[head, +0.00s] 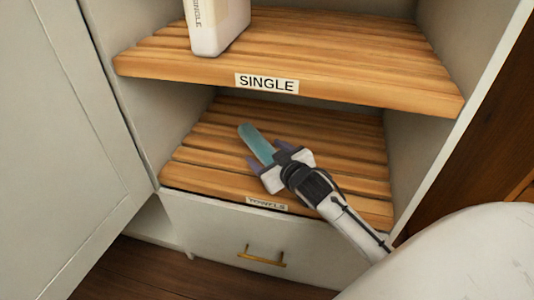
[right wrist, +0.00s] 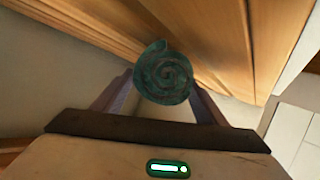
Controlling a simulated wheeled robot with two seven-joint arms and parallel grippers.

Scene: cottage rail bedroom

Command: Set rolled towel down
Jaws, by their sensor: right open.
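The rolled towel (head: 256,143) is a teal roll lying on the slatted wooden shelf (head: 345,135) labelled TOWELS. In the right wrist view its spiral end (right wrist: 163,75) faces the camera. My right gripper (head: 268,163) is open, with one finger on each side of the towel's near end. In the right wrist view the fingers (right wrist: 160,98) stand to the left and right of the roll; whether they touch it I cannot tell. My left gripper is not in view.
An upper shelf labelled SINGLE (head: 290,60) overhangs the towel shelf and holds a pale package (head: 218,28). The cabinet's side walls bound the space. A white door (head: 70,130) stands at left. A drawer (head: 225,235) with a brass handle is below. Slats right of the towel are bare.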

